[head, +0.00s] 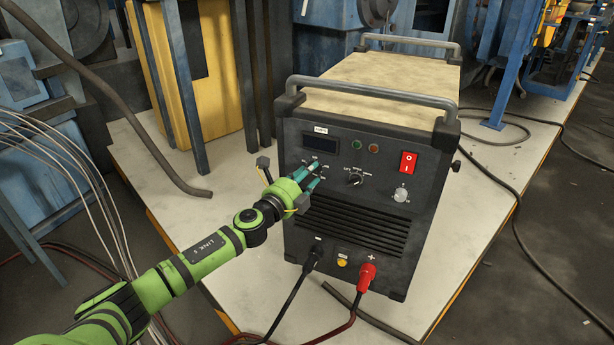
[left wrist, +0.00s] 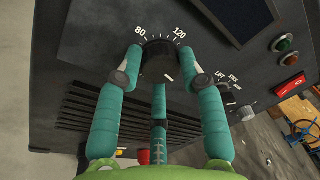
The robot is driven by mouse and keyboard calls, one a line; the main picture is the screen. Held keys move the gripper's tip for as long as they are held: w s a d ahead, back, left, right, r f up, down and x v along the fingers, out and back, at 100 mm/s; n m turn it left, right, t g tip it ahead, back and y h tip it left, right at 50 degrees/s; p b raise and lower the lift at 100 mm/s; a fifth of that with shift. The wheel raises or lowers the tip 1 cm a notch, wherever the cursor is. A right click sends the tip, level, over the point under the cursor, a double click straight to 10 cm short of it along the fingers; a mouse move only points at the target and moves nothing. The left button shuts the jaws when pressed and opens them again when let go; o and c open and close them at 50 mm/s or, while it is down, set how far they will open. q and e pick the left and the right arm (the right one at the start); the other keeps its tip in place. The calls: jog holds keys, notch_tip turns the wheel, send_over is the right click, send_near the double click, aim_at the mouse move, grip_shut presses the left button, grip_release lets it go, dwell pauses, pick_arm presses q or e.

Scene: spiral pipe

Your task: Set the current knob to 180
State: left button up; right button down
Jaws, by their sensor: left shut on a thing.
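The welding machine (head: 360,150) stands on a pale platform with its dark front panel facing me. My left gripper (head: 313,172) reaches the panel's upper left. In the left wrist view, my left gripper (left wrist: 160,66) has its teal fingers closed around the black current knob (left wrist: 158,60). A white mark shows on the knob's lower right edge in that view. The dial labels 80 and 120 show above the knob; the 180 label cannot be made out. In the head view the fingers cover the knob. My right gripper is not in view.
A second knob (head: 355,180), a red power switch (head: 408,162) and a small display (head: 321,144) share the panel. Cables plug in low, one with a red connector (head: 366,275). A thick grey hose (head: 130,120) hangs at the left.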

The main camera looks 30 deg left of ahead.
pick_arm(q)
jog(key=o, duration=1.1)
jog(key=shift+o, duration=0.2)
jog(key=s, duration=1.2)
jog(key=shift+a, duration=0.45)
